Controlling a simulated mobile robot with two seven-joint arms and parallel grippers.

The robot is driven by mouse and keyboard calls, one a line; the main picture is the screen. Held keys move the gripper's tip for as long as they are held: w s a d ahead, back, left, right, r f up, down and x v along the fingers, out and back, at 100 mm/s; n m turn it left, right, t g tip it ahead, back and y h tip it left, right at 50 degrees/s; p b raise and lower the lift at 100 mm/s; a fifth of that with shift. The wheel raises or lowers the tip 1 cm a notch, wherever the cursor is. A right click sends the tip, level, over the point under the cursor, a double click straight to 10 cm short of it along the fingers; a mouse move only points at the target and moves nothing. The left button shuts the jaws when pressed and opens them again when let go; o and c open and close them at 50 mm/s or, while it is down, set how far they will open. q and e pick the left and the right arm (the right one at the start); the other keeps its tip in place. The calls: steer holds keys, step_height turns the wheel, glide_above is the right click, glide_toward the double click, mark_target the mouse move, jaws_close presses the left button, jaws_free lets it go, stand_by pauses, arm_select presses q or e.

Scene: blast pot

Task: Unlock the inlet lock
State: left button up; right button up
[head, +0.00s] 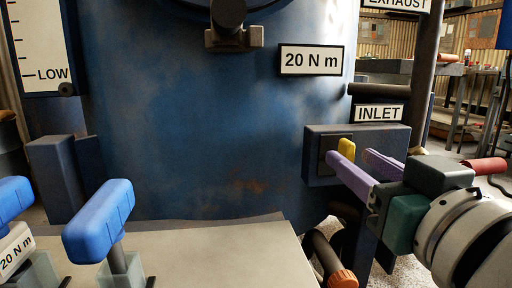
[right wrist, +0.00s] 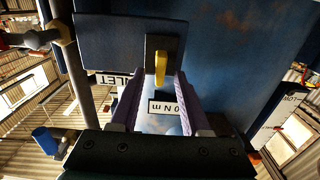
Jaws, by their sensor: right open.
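The inlet lock is a yellow tab (head: 346,149) on a dark plate, set in a blue-grey box (head: 393,139) under the INLET sign (head: 379,113). The yellow tab also shows in the right wrist view (right wrist: 160,67), hanging between the tips of my gripper's fingers. My right gripper (head: 354,157) has purple fingers spread apart, one on each side of the tab, with a gap showing on both sides in the wrist view. It is open and holds nothing. My left gripper is not in view.
Two blue-handled tools (head: 100,220) stand in holders on the left by a grey bench top (head: 205,258). The big blue pot (head: 215,120) fills the middle. A pipe with an orange end (head: 342,279) lies below the box. A dark vertical pipe (head: 424,70) rises behind it.

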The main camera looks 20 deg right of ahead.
steer(key=shift+x, duration=0.8)
steer(key=shift+c, duration=0.3)
jaws_close()
